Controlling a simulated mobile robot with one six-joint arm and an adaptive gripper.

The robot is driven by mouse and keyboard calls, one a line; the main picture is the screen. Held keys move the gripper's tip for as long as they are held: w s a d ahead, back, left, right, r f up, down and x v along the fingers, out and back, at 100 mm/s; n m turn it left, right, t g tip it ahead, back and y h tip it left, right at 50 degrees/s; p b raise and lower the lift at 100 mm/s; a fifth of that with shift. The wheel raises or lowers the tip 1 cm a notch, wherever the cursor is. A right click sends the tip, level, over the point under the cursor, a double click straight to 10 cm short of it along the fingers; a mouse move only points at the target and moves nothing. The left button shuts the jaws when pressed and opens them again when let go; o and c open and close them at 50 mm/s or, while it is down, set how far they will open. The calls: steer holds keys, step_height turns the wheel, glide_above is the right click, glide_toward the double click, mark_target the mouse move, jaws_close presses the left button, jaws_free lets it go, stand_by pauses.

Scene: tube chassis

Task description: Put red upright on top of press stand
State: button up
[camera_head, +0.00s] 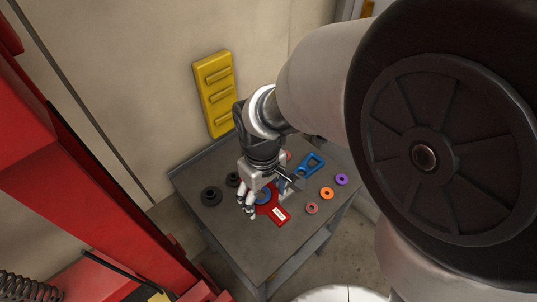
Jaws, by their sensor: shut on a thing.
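A flat red piece (276,212) with a white label lies directly under my gripper (266,197), on or just above the table top. My gripper points down with its fingers around the inner end of the red piece and appears shut on it; the contact is partly hidden. A blue round part (263,195) shows between the fingers, and I cannot tell whether it touches them. A small grey-blue part beside the right finger is mostly hidden. I cannot tell which object is the press stand.
The grey table (243,237) also holds black round parts (211,196), a blue frame-shaped piece (312,164), and purple (341,179), orange (327,193) and reddish (312,208) rings. A yellow panel (215,92) is on the wall behind. Red framework (65,180) stands left. The table's front is clear.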

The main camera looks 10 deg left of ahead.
mark_target(263, 233)
steer(key=shift+s+a+f, duration=0.1)
steer(key=shift+s+a, duration=0.15)
steer(key=shift+a, duration=0.05)
step_height(263, 233, down, 20)
steer(key=b, duration=0.6)
steer(key=shift+r+b, duration=0.2)
steer(key=shift+b, duration=0.15)
steer(key=shift+f, duration=0.2)
steer(key=o, duration=1.4)
steer(key=shift+r, duration=0.1)
